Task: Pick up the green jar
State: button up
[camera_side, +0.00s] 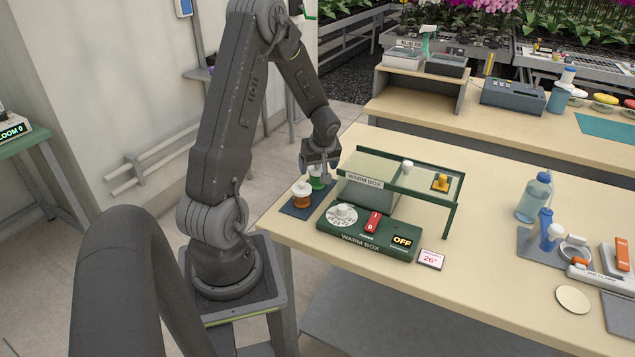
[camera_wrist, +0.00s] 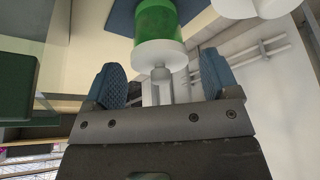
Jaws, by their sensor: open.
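The green jar (camera_side: 317,178) stands on a dark blue mat (camera_side: 296,212) at the left corner of the bench, partly hidden by my gripper in the side view. In the wrist view the green jar (camera_wrist: 157,22) shows a green body and a white lid with a small knob. My gripper (camera_side: 320,165) is right above the jar and points down. In the wrist view its two blue pads stand apart, with the lid's knob lined up between them. The pads do not appear to touch the jar.
A spray bottle (camera_side: 535,196) stands farther right.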

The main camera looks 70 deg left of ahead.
jog(key=shift+x, duration=1.35)
jog(key=shift+c, duration=0.4)
jog(key=c, duration=0.9)
